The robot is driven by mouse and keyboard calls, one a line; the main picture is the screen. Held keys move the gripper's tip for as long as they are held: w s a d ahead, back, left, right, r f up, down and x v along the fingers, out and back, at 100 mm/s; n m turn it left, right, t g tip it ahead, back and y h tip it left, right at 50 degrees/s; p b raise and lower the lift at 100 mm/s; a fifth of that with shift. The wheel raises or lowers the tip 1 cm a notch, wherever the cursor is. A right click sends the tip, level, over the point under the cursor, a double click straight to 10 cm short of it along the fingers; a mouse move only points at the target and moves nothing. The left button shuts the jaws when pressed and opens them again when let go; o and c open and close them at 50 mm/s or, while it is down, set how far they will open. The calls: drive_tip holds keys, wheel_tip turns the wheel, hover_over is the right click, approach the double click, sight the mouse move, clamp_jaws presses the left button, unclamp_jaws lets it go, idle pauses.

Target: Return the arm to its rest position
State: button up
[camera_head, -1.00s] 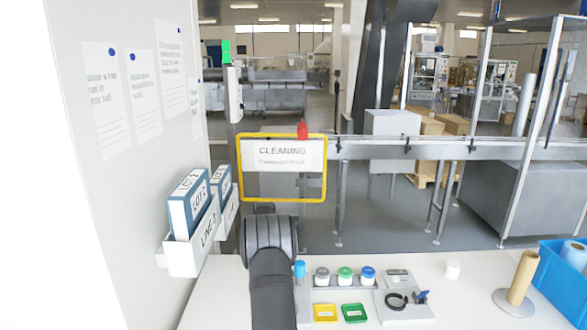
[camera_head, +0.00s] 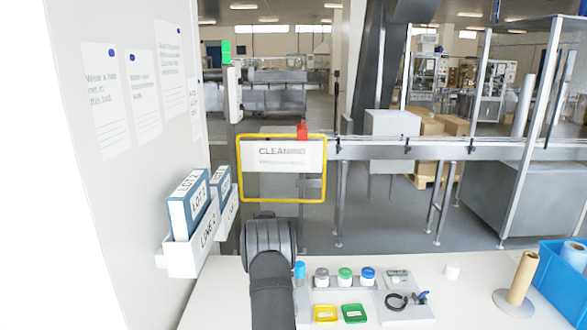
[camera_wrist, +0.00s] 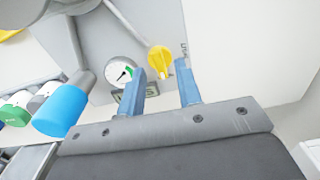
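My arm (camera_head: 270,285) rises from the near edge of the white table, left of the middle in the head view. Its dark upper joint hides my gripper there. In the wrist view my gripper (camera_wrist: 162,72) shows two blue fingers standing apart with an empty gap between them. A yellow knob (camera_wrist: 160,58) and a round gauge (camera_wrist: 121,72) are beyond the fingers on a grey panel. A blue-capped thing (camera_wrist: 62,110) is left of the fingers, apart from them.
Several capped jars (camera_head: 345,276) stand in a row on the table (camera_head: 430,275), right of my arm. Yellow (camera_head: 325,312) and green (camera_head: 354,312) trays are before them. A brown roll (camera_head: 523,277) and blue bin (camera_head: 562,285) are at right. A wall box (camera_head: 186,257) is at left.

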wheel_tip(320, 180, up, 15)
wheel_tip(320, 180, down, 17)
drive_tip(key=shift+r, duration=0.15)
drive_tip(key=n, duration=0.3)
drive_tip(key=shift+r, duration=0.1)
wheel_tip(320, 180, up, 18)
drive_tip(key=f+n, duration=0.2)
drive_tip(key=f, duration=0.2)
drive_tip(key=f+n, duration=0.2)
drive_tip(key=f, duration=0.2)
drive_tip(key=f+n, duration=0.2)
drive_tip(key=f, duration=0.3)
drive_tip(key=shift+w+n, duration=0.2)
drive_tip(key=shift+n, duration=0.2)
drive_tip(key=shift+f+n, duration=0.4)
drive_tip(key=shift+f, duration=0.25)
drive_tip(key=shift+o, duration=0.2)
